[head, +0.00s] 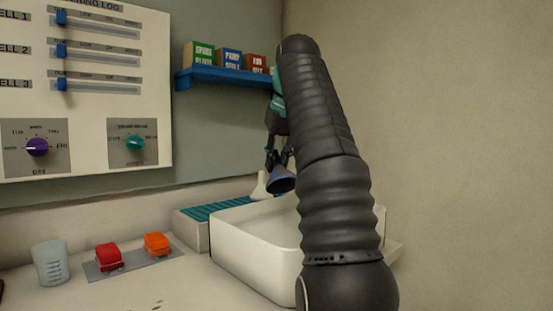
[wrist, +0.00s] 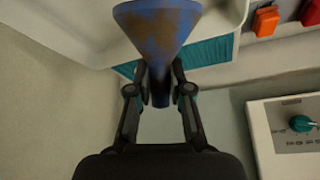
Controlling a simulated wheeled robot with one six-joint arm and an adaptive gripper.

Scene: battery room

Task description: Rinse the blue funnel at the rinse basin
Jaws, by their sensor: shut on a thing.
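The blue funnel (head: 281,180) is in my gripper (head: 278,158), wide mouth downward, above the back part of the white rinse basin (head: 253,248). In the wrist view the funnel (wrist: 157,28) shows brown stains on its blue cone, and the two fingers (wrist: 160,92) are closed on its narrow stem. The funnel looks clear of the basin rim. My arm hides the basin's right part and much of its inside. I see no running water.
A teal ribbed mat (head: 215,208) lies behind the basin, with a pale object (head: 261,188) beside the funnel. A blue shelf (head: 222,76) with several boxes hangs above.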

